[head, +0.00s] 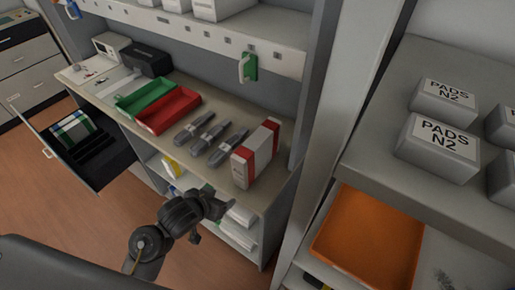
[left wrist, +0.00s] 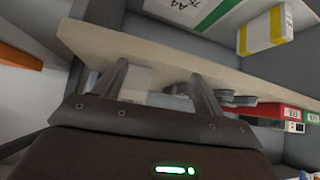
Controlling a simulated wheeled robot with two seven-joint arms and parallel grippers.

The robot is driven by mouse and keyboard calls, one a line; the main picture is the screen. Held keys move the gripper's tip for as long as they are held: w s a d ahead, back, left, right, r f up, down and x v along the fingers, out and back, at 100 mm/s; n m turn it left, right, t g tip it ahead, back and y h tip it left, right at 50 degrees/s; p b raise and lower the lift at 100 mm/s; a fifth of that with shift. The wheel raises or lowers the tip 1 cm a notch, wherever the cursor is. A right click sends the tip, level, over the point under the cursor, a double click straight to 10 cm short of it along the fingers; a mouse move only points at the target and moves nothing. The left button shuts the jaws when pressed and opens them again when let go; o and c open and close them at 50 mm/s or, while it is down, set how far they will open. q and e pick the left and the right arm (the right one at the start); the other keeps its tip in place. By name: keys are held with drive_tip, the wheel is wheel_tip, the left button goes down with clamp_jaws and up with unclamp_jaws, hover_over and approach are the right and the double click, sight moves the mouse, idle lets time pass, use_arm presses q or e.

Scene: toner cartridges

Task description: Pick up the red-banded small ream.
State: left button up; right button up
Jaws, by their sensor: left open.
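The red-banded small ream (head: 256,153), white with red bands, stands on the counter to the right of several grey cartridges in the head view. My left gripper (head: 212,220) is open and empty, in front of the counter edge and nearer to me than the ream, apart from it. In the left wrist view its two fingers (left wrist: 160,78) are spread. A pale block (left wrist: 137,82) shows between them beyond the board edge; it may be the ream, but no red band shows. My right gripper is not in view.
The counter (head: 215,112) holds grey cartridges (head: 213,137), a red tray (head: 168,110) and a green tray (head: 145,98). A shelf below holds more packs, one yellow-banded (left wrist: 265,30). A dark drawer (head: 90,150) stands open at left. A grey upright (head: 340,100) stands right of the ream.

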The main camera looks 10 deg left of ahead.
use_arm(q)
wheel_tip(320, 180, up, 8)
drive_tip(key=w+f+t, duration=0.1)
drive_tip(key=w+t, duration=0.1)
drive_tip(key=m+t+h, duration=0.2)
drive_tip(key=h, duration=0.1)
approach(256, 139)
drive_tip(key=b+x, duration=0.1)
drive_tip(key=x, duration=0.1)
drive_tip(key=b+x, duration=0.1)
drive_tip(key=x, duration=0.1)
drive_tip(key=shift+a+f, duration=0.15)
drive_tip(key=shift+a, duration=0.1)
drive_tip(key=shift+w+d, duration=0.1)
drive_tip(key=shift+w, duration=0.05)
drive_tip(key=b+x, duration=0.2)
drive_tip(key=x, duration=0.1)
drive_tip(key=b+x, duration=0.1)
drive_tip(key=shift+w+d+f, duration=0.15)
drive_tip(key=shift+w+d, duration=0.05)
drive_tip(key=shift+d, duration=0.2)
drive_tip(key=shift+w+d, duration=0.1)
drive_tip(key=shift+w, duration=0.15)
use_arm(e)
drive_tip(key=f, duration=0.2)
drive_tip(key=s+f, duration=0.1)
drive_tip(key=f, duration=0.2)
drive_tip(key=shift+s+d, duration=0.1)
use_arm(q)
drive_tip(key=shift+s, duration=0.1)
